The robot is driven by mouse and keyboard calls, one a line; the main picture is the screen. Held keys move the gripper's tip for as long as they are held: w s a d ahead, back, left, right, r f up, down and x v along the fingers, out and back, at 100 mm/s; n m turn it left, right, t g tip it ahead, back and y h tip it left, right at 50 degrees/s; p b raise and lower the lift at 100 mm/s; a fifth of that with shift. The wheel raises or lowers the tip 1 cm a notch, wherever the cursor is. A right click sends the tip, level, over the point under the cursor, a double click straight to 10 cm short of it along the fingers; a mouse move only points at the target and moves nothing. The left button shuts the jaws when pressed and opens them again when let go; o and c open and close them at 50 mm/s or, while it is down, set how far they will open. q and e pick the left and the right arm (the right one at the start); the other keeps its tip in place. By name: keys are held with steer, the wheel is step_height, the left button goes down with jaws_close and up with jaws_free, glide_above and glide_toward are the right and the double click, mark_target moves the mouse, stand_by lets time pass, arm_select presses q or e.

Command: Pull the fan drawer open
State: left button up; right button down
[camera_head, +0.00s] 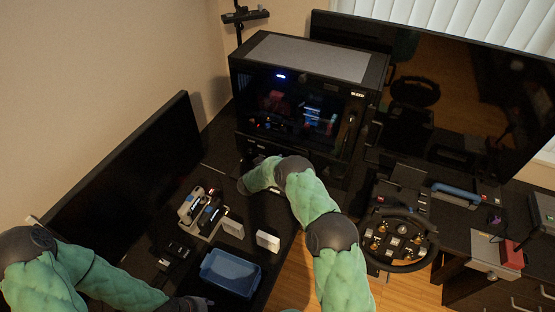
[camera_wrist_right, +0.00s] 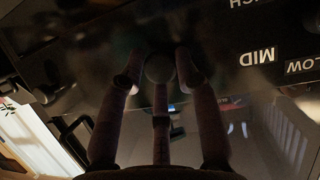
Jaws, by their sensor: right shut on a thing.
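The black computer case (camera_head: 310,65) with a glass front stands on the desk. The fan drawer (camera_head: 262,150) appears as a dark panel low on its front, and I see no clear gap around it. My right gripper (camera_wrist_right: 160,80) is at a dark panel with upside-down white labels "MID" and "LOW". Its fingers are shut around a round dark knob (camera_wrist_right: 160,67). In the head view my right gripper (camera_head: 245,184) is low in front of the case, partly hidden by my arm. My left gripper (camera_head: 193,303) is at the bottom edge, its fingers unclear.
A blue bin (camera_head: 230,272), a grey tray with tools (camera_head: 201,214) and small white boxes (camera_head: 268,241) lie on the desk left of my right arm. A steering wheel (camera_head: 401,239) stands to the right. Monitors stand left (camera_head: 130,175) and back right (camera_head: 455,85).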

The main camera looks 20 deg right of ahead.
steer(key=s+a+p, duration=0.2)
steer(key=s+a, duration=1.2)
steer(key=a, duration=0.1)
steer(key=shift+a+f+p, duration=0.2)
steer(key=shift+f+p, duration=0.15)
steer(key=shift+f, duration=0.1)
steer(key=shift+s, duration=0.1)
steer(key=c, duration=0.9)
jaws_free()
steer(key=shift+a, duration=0.1)
steer(key=shift+c, duration=0.2)
steer(key=shift+a+r, duration=0.1)
steer(key=shift+r, duration=0.1)
steer(key=shift+r, duration=0.1)
